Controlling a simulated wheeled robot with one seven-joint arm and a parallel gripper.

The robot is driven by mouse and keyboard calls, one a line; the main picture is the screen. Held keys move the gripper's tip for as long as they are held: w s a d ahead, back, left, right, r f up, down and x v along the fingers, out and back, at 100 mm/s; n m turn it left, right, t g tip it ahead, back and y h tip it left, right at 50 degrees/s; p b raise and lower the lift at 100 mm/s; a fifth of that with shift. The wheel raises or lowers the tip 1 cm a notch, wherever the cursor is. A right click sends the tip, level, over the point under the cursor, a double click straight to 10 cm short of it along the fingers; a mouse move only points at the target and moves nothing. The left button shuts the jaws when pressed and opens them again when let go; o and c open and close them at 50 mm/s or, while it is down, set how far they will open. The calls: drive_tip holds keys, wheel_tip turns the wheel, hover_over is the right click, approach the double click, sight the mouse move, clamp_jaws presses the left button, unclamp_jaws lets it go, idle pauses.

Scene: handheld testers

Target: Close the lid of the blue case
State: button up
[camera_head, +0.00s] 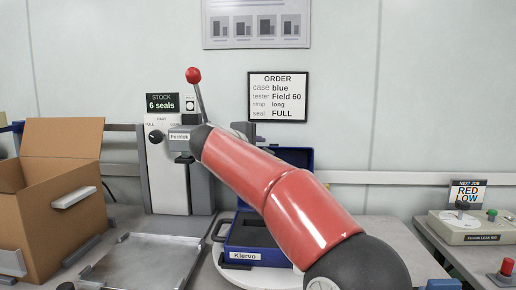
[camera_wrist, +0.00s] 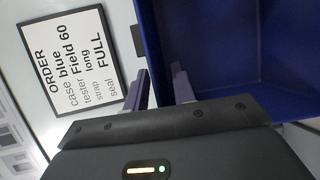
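The blue case (camera_head: 258,231) stands open on a round white turntable (camera_head: 226,271), with a "Klervo" label on its front. Its raised lid (camera_head: 299,155) stands up behind the base, partly hidden by my red arm. The visible part of the case's inside looks dark and empty. In the wrist view the lid (camera_wrist: 235,45) fills the upper right. My gripper (camera_wrist: 160,88) is open, its two fingers apart on either side of the lid's edge wall. I cannot tell whether either finger touches it. In the head view my arm hides most of the gripper.
A grey press with a red-knobbed lever (camera_head: 193,75) stands left of the case. An open cardboard box (camera_head: 62,165) and a metal tray (camera_head: 140,262) are at the left. A tester (camera_head: 470,226) is on the right bench. An order sign (camera_head: 278,97) hangs behind.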

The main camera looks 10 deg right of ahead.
clamp_jaws()
idle(1.3)
